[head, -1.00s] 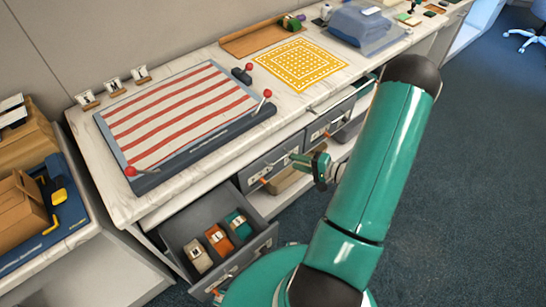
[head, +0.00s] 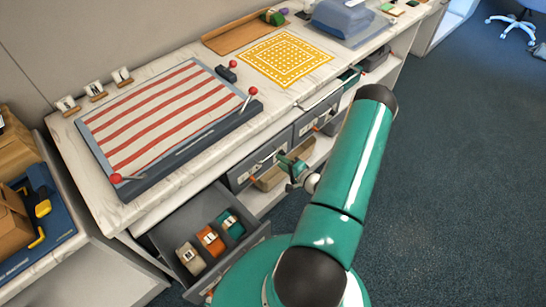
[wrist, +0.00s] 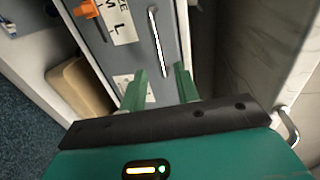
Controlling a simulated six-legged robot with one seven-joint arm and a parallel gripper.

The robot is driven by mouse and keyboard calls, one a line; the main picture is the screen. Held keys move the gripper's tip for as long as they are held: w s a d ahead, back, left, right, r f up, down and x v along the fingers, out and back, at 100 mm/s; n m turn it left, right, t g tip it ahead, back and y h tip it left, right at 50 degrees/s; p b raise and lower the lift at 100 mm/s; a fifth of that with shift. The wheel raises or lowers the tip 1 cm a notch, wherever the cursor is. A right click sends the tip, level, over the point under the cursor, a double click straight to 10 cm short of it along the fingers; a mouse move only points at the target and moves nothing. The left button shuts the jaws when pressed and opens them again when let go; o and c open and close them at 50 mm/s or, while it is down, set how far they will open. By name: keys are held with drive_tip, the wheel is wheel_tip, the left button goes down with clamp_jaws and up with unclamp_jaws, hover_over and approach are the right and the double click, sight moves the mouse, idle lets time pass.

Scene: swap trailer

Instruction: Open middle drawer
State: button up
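The middle drawer (head: 240,178) is closed, with a grey front under the counter, between an open left drawer and another closed drawer to the right. Its silver bar handle (wrist: 154,32) shows in the wrist view, beside a white label (wrist: 118,20) and an orange tab (wrist: 86,9). My gripper (head: 288,164) is just in front of this drawer, its green fingers (wrist: 160,86) open and empty. In the wrist view the fingers lie on either side of the handle's near end. Whether they reach around it in depth, I cannot tell.
The left drawer (head: 170,236) stands pulled out, holding several coloured items. The right drawer (head: 312,120) is closed. A tan box (wrist: 78,88) sits on the shelf below. The counter (head: 205,47) carries a striped board (head: 160,115) and a yellow patterned mat (head: 287,58).

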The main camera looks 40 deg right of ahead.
drive_tip(key=x, duration=0.5)
drive_tip(key=shift+c, duration=0.4)
clamp_jaws()
